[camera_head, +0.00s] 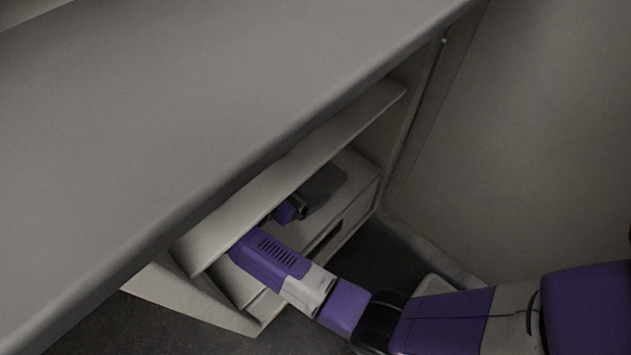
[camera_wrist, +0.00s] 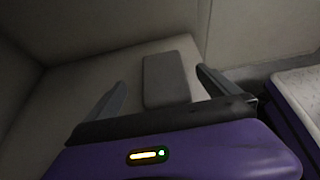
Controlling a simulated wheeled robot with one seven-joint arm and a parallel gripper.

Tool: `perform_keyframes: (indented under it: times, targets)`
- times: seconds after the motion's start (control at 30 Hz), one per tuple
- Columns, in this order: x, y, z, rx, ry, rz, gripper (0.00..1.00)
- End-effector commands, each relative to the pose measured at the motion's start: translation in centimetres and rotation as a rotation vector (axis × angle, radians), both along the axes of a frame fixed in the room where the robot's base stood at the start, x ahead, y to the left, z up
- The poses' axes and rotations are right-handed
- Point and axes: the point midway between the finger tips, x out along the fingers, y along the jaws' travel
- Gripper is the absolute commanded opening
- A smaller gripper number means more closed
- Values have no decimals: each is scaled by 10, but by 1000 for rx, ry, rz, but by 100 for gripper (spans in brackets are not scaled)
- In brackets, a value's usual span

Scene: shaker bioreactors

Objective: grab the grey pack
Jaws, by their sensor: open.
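The grey pack (camera_wrist: 165,79) lies flat on a pale shelf inside a cabinet. In the wrist view it shows beyond and between the two fingers of my gripper (camera_wrist: 160,92), with its near end close to the palm. The fingers are spread apart, one on each side, and I see no contact with the pack. In the head view the grey pack (camera_head: 323,187) shows as a dark flat block on the shelf, with my gripper (camera_head: 303,207) at its near left end. The fingers are hard to make out there.
The cabinet has a wide grey top (camera_head: 180,110) overhanging the shelf, and a middle board (camera_head: 300,175) above my wrist. A wall (camera_head: 530,130) stands at the right. The shelf around the pack (camera_wrist: 95,82) is bare.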

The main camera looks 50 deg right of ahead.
Motion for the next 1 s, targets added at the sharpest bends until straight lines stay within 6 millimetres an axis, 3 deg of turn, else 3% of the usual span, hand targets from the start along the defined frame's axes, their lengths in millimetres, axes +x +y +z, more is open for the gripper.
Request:
perform_keyframes:
  times: [0.13,0.77,1.0]
  targets:
    - [1,2,-10,33,-6,-25,100]
    - [-5,-59,-42,29,-5,-22,100]
    - [-5,-61,-41,29,-6,-20,100]
